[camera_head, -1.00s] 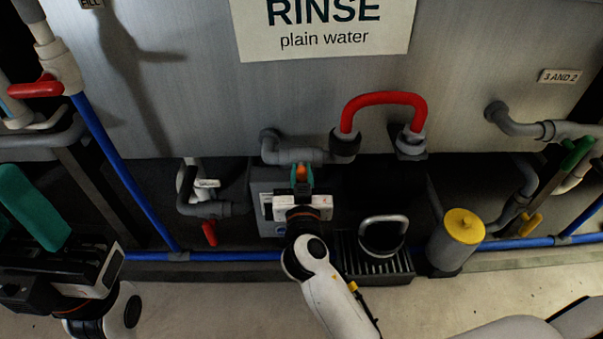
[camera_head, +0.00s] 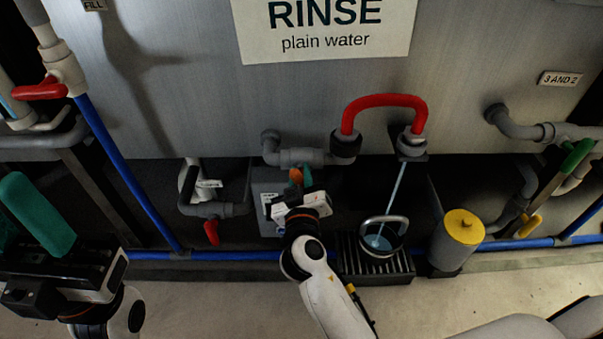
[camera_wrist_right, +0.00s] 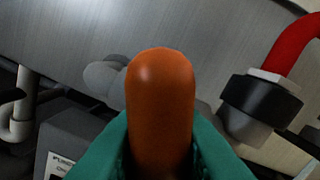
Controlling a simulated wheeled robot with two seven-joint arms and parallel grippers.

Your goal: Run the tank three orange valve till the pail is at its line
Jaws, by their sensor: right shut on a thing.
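The orange valve handle (camera_head: 296,175) sits on the grey pipe below the rinse tank (camera_head: 215,110). My right gripper (camera_head: 301,180) is shut on it; in the right wrist view the orange handle (camera_wrist_right: 160,110) stands between the green fingers. A thin stream of water (camera_head: 397,190) falls from the outlet under the red hose (camera_head: 384,100) into the pail (camera_head: 381,238), which stands on a slatted drain. Some pale blue water shows in the pail; its line cannot be made out. My left gripper (camera_head: 35,215) is at the left edge, away from the valve; its fingertips are not clear.
A grey canister with a yellow lid (camera_head: 463,226) stands right of the pail. A small red valve handle (camera_head: 211,231) hangs left of my right gripper. A larger red handle (camera_head: 40,90) is at upper left, a green one (camera_head: 577,156) at right. Blue pipes run along the floor.

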